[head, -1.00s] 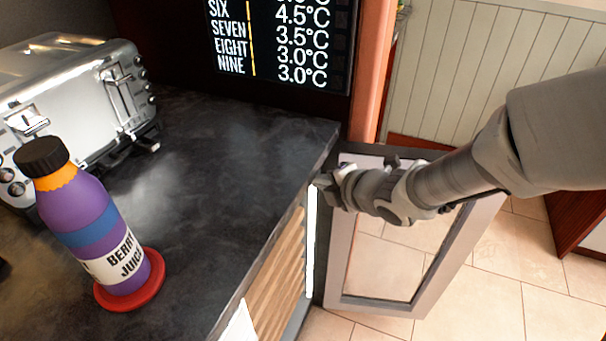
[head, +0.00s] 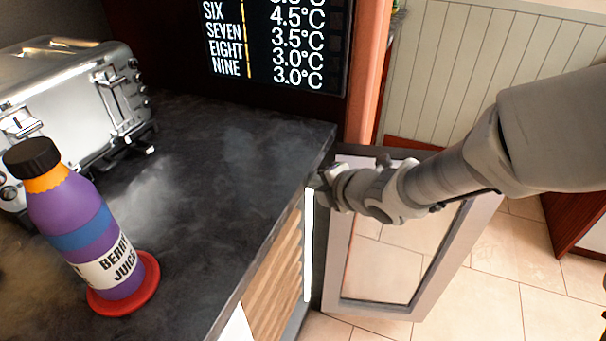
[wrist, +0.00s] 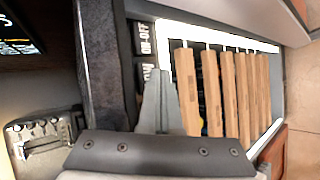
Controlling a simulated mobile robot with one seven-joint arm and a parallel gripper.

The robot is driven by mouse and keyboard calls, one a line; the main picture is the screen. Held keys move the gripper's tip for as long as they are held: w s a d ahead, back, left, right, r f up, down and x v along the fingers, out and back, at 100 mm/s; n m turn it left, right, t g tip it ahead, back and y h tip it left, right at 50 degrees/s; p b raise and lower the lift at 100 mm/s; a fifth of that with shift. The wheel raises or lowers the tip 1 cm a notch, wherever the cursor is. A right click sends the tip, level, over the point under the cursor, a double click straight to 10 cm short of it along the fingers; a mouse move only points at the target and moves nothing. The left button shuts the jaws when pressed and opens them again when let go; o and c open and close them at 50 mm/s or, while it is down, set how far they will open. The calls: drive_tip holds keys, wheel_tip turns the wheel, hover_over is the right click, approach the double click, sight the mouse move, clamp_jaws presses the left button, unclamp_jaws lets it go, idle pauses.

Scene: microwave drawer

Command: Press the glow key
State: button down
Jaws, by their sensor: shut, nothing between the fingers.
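In the wrist view my gripper (wrist: 160,80) is shut and empty. Its fingertips are right beside a dark key (wrist: 146,76) that they partly cover; only the end of its lettering shows, so I cannot read its full label. An ON-OFF key (wrist: 146,38) sits just above it in that picture. Both keys are beside a lit white frame (wrist: 220,38) around wooden slats (wrist: 225,95). In the head view my gripper (head: 317,189) is at the counter's right edge, above the lit strip (head: 308,245). The keys are hidden there, and I cannot tell whether the fingertips touch one.
A glass-panelled door (head: 430,295) stands open below my arm. The dark counter (head: 235,165) carries a toaster (head: 70,95) and a juice bottle (head: 85,235) on a red coaster (head: 150,285). A temperature display (head: 280,45) is at the back. Tiled floor (head: 500,270) lies right.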

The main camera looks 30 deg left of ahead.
drive_tip(key=shift+a+b, duration=0.3)
drive_tip(key=shift+a, duration=0.1)
idle(0.4)
drive_tip(key=shift+s+a+r, duration=0.1)
drive_tip(key=shift+a+r, duration=0.05)
drive_tip(key=shift+a, duration=0.15)
idle(0.3)
drive_tip(key=shift+d, duration=0.1)
drive_tip(key=shift+d+r, duration=0.15)
drive_tip(key=shift+d, duration=0.65)
drive_tip(key=shift+w+d+f+p, duration=0.15)
drive_tip(key=shift+d+p, duration=0.35)
drive_tip(key=shift+d, duration=0.8)
drive_tip(key=shift+w+d+f+p, duration=0.15)
drive_tip(key=shift+d+p, duration=0.35)
drive_tip(key=shift+d, duration=0.8)
drive_tip(key=shift+r, duration=0.1)
